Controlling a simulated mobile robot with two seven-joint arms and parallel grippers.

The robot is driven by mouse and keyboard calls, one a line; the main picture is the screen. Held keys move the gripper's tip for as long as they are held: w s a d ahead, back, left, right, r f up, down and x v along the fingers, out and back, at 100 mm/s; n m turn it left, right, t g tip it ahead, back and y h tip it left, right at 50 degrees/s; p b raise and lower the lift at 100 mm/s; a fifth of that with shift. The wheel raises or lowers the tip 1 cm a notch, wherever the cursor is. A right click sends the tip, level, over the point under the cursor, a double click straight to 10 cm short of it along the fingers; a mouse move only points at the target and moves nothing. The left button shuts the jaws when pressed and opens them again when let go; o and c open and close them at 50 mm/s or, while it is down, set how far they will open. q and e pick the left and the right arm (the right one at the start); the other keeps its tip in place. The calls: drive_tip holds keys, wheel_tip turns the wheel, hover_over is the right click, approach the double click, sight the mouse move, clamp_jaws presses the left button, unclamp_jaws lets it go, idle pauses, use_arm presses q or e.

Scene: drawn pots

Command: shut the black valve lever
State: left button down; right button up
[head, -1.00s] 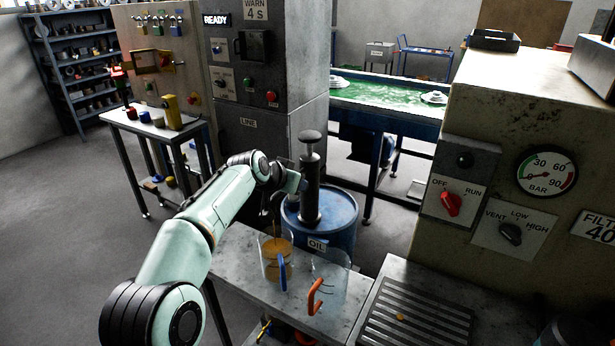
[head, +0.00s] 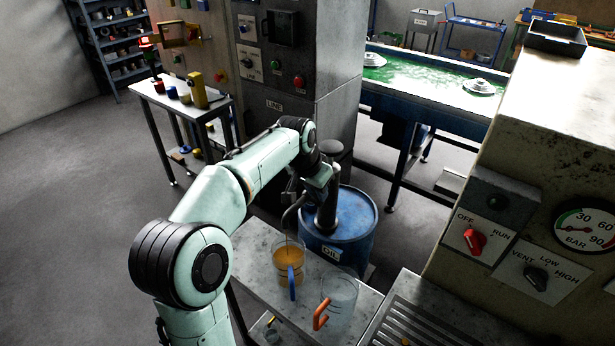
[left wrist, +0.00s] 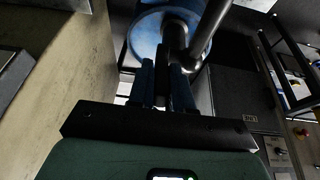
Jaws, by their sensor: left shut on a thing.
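My left gripper (left wrist: 163,72) is shut on the black valve lever (left wrist: 162,58), which shows as a dark strip between its fingers in the left wrist view. In the head view my left gripper (head: 303,190) is beside the dark pump (head: 326,215) on the blue oil drum (head: 352,246); my wrist hides the lever there. The pump's curved spout (head: 290,215) points down over a clear jug with a blue handle (head: 292,283). A thin amber stream falls into this jug, which holds amber liquid. My right gripper is not in view.
An empty clear jug with an orange handle (head: 320,315) stands to the right on the same grey bench (head: 255,246). A slatted grate (head: 412,318) and a machine cabinet with a red switch (head: 475,241) are at the right. Open floor lies at the left.

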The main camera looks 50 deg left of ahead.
use_arm(q)
drive_tip(key=shift+w+r+g+p, duration=0.1)
drive_tip(key=shift+w+g+p, duration=0.3)
drive_tip(key=shift+g+p, duration=0.4)
drive_tip(key=shift+w, duration=0.15)
drive_tip(key=shift+w+a+g+h, duration=0.2)
drive_tip(key=shift+w+g+h, duration=0.1)
drive_tip(key=shift+g, duration=0.6)
drive_tip(key=shift+w+g, duration=0.1)
drive_tip(key=shift+g, duration=0.3)
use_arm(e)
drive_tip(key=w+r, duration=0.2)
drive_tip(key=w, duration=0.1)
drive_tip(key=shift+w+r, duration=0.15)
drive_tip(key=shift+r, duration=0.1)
use_arm(q)
drive_tip(key=c, duration=1.4)
unclamp_jaws()
drive_tip(key=shift+r, duration=0.1)
